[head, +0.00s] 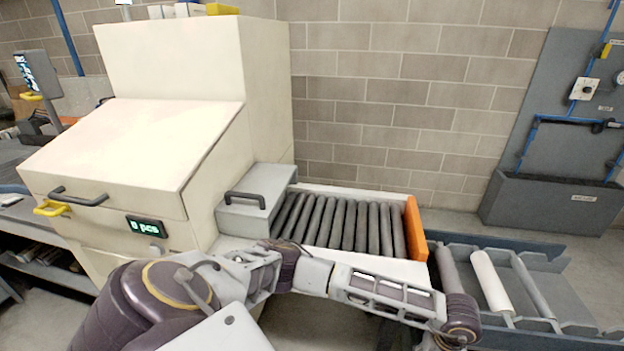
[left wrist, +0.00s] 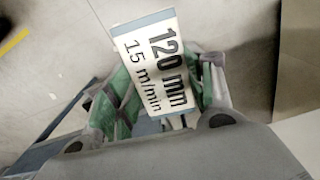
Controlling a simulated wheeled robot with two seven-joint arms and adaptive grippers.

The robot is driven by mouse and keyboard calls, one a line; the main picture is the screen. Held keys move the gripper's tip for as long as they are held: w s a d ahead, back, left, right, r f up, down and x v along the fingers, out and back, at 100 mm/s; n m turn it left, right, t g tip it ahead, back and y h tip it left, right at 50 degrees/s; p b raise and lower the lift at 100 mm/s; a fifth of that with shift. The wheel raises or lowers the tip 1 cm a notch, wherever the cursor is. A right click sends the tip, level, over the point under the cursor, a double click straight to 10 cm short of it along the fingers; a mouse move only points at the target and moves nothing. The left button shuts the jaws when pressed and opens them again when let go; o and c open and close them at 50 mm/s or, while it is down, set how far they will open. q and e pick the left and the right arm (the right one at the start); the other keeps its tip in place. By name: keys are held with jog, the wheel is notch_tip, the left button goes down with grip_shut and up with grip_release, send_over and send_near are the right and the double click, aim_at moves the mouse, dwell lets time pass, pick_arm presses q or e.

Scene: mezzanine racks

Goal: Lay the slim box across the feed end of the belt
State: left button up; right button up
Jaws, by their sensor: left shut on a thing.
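In the left wrist view my left gripper (left wrist: 162,88), with green finger pads, is shut on a slim box (left wrist: 150,62). The box face is white with a blue band and reads "120 mm 15 m/min". In the head view my left arm reaches across to the right; its wrist meets the bottom edge, so gripper and box are hidden there. A short bed of grey rollers (head: 345,224) with an orange end plate (head: 416,229) leaves the cream machine. A lower blue-grey roller frame (head: 560,290) lies to its right. I cannot tell which end is the feed end. My right gripper is not in view.
The cream machine (head: 170,60) with a "0 pcs" display (head: 147,226) stands at left. A grey panel with blue pipes (head: 570,130) and a grey bin (head: 550,205) stand at the right wall. Floor between the bin and rollers is clear.

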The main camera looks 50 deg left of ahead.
pick_arm(q)
jog(key=a+f+m, duration=0.3)
jog(key=a, duration=0.4)
jog(key=s+a+f+m, duration=0.1)
jog(key=a+f+m, duration=0.2)
jog(key=a, duration=0.5)
jog(key=shift+f, duration=0.7)
jog(key=shift+s+a, duration=0.1)
jog(key=shift+a, duration=0.05)
